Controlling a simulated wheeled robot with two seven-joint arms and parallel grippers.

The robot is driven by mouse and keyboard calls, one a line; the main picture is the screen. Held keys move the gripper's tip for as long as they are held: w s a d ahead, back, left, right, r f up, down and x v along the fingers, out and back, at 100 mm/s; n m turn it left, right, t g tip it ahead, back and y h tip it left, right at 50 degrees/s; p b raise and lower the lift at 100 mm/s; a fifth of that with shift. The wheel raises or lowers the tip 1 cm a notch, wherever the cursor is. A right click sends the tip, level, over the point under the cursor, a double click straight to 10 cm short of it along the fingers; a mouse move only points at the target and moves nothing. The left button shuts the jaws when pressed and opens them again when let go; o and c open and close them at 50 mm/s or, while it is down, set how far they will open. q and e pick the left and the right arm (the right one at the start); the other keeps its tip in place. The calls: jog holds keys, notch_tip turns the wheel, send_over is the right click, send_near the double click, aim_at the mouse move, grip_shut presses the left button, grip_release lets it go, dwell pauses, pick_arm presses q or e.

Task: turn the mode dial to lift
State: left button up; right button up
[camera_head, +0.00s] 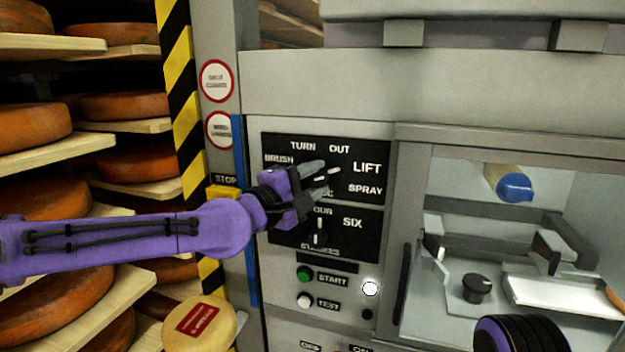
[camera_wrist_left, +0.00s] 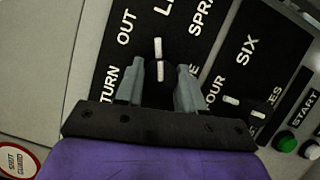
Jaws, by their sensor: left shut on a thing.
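The mode dial (camera_wrist_left: 160,72) is a dark knob with a white mark on the black upper label plate (camera_head: 285,143). Words such as TURN, OUT, LIFT and SPRAY stand around it. My left gripper (camera_head: 316,182) is at the dial, with one grey finger on each side of it, shut on it. In the left wrist view the white marks on and beyond the knob line up roughly towards the word LIFT (camera_wrist_left: 163,8). In the head view the fingers hide much of the dial and part of the lower lettering.
A second dial (camera_head: 318,232) with SIX beside it sits just below. A green START button (camera_head: 304,273) and a white TEST button (camera_head: 304,300) are lower. A yellow STOP box (camera_head: 222,192) is left. Shelves of cheese wheels (camera_head: 35,125) stand far left; an open machine bay is right.

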pick_arm(q)
jog(key=o, duration=1)
jog(key=shift+s, duration=0.1)
jog(key=b+v, duration=0.4)
jog(key=v, duration=0.6)
jog(key=shift+s+a+f, duration=0.1)
jog(key=shift+a+f, duration=0.05)
